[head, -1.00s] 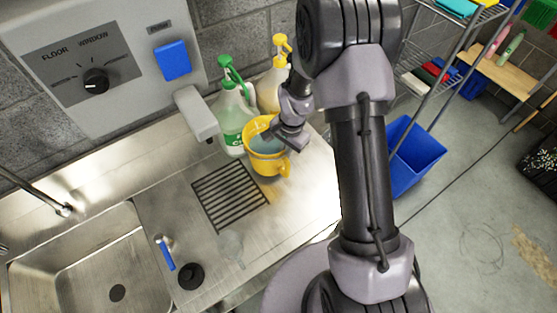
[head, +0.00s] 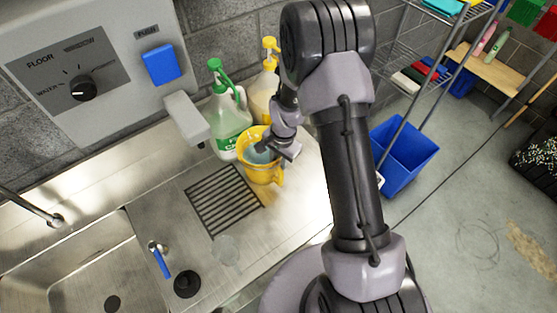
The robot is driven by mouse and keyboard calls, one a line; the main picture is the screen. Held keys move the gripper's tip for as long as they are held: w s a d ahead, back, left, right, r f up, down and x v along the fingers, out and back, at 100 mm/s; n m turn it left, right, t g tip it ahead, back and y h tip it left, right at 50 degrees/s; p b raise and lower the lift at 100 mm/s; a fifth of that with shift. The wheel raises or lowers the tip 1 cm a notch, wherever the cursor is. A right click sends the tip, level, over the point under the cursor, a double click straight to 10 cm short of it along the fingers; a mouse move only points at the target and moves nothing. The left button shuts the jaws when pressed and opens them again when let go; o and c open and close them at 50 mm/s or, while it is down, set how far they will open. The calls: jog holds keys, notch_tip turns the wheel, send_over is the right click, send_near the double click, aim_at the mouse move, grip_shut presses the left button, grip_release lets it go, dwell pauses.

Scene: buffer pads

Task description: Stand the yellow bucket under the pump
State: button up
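The yellow bucket (head: 262,171) stands upright on the steel counter, with pale blue inside and its handle toward the front right. It is just behind the black drain grate (head: 222,201), not over its middle. My gripper (head: 277,148) is at the bucket's right rim, with one finger seeming to reach over the inside. I cannot tell whether the fingers are closed on the rim. The grey wall dispenser (head: 110,105), perhaps the pump, has a knob, a blue push button (head: 161,65) and a grey spout (head: 187,120) left of the bucket.
A green-capped bottle (head: 229,120) and a yellow-capped bottle (head: 262,95) stand close behind the bucket. A clear cup (head: 226,250), a blue-handled tap (head: 160,260) and a black round piece (head: 187,284) are at the front. The sink (head: 75,285) is left. A blue bin (head: 405,155) stands right.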

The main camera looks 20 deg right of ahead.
jog(key=s+a+r+n+t+p, duration=0.1)
jog(key=s+r, duration=0.2)
jog(key=r, duration=1)
jog(key=s+a+r+n+t+p, duration=0.1)
jog(key=s+r, duration=0.2)
jog(key=r, duration=1.1)
jog(key=s+a+r+n+t, duration=0.1)
jog(key=s+r, duration=0.3)
jog(key=s, duration=0.4)
jog(key=s+a+r+n+t+y, duration=0.1)
jog(key=s+a+r+n, duration=0.2)
jog(key=s+r, duration=0.2)
jog(key=s, duration=0.3)
jog(key=shift+s+t, duration=0.25)
jog(key=shift+t, duration=0.15)
jog(key=shift+r, duration=0.1)
notch_tip(320, 180, down, 18)
jog(key=b, duration=1.8)
jog(key=shift+f+b, duration=0.25)
jog(key=shift+b, duration=0.1)
